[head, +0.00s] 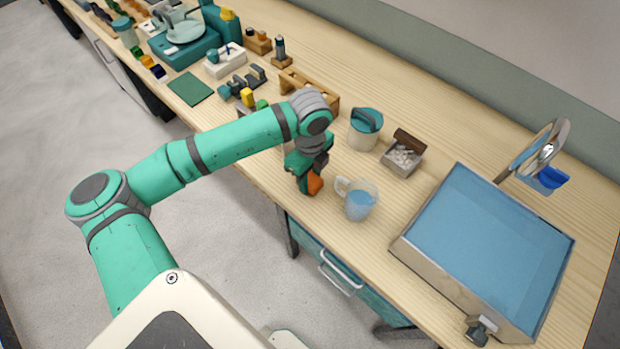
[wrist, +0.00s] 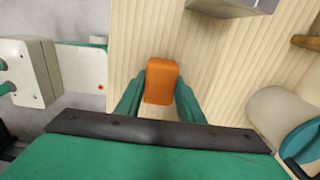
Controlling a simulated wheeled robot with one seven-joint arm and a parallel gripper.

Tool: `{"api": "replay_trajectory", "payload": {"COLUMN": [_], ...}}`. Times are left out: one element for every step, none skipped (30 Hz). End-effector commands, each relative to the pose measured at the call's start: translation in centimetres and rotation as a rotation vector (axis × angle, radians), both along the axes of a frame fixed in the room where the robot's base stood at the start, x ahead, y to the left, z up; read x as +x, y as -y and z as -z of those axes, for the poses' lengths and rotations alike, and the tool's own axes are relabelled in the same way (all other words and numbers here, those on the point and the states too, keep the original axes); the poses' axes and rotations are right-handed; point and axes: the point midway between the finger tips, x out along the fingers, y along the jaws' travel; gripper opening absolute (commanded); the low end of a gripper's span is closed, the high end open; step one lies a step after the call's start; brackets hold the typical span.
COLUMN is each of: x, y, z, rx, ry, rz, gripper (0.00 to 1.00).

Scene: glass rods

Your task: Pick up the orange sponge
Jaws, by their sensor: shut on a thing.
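The orange sponge (head: 314,184) is a small rounded block, seen in the head view at the tip of my gripper near the front edge of the bench. In the wrist view the sponge (wrist: 161,81) sits between the two green fingers. My gripper (wrist: 160,100) is shut on the sponge, one finger on each side. In the head view my gripper (head: 308,178) points down and hides part of the sponge. I cannot tell whether the sponge touches the bench top.
A clear jug of blue liquid (head: 358,200) stands close right of my gripper. Behind are a teal-topped pot (head: 364,130) and a box of white pieces (head: 402,158). A large blue basin (head: 490,240) fills the right. A wooden rack (head: 310,92) stands behind my wrist.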

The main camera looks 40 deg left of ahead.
Motion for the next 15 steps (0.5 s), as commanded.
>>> {"api": "replay_trajectory", "payload": {"x": [0.0, 0.0, 0.0, 0.0, 0.1, 0.1, 0.1, 0.1, 0.1, -0.4, -0.8, -1.5, -2.0, -2.5, -3.2], "y": [0.0, 0.0, 0.0, 0.0, 0.0, 0.0, 0.0, 0.0, 0.0, 0.3, 0.5, 0.9, 1.2, 1.4, 1.7], "z": [-0.2, -0.3, -0.5, -0.7, -1.0, -1.5, -1.9, -2.3, -3.2, -3.7, -4.3, -5.1, -5.8, -6.5, -7.4], "rx": [0.0, 0.0, 0.0, 0.0, -0.001, 0.0, 0.001, 0.001, 0.001, 0.0, 0.0, 0.002, 0.001, 0.001, 0.002], "ry": [0.0, 0.001, 0.001, 0.001, 0.002, 0.002, 0.002, 0.002, 0.003, 0.002, 0.004, 0.003, 0.004, 0.004, 0.004], "rz": [0.0, 0.0, 0.0, 0.0, 0.0, 0.0, 0.0, 0.0, 0.0, 0.001, 0.002, 0.004, 0.003, 0.003, 0.002], "gripper": [0.13, 0.13, 0.13, 0.13, 0.13, 0.13, 0.13, 0.13, 0.13, 0.13, 0.13, 0.13, 0.13, 0.13, 0.13]}}
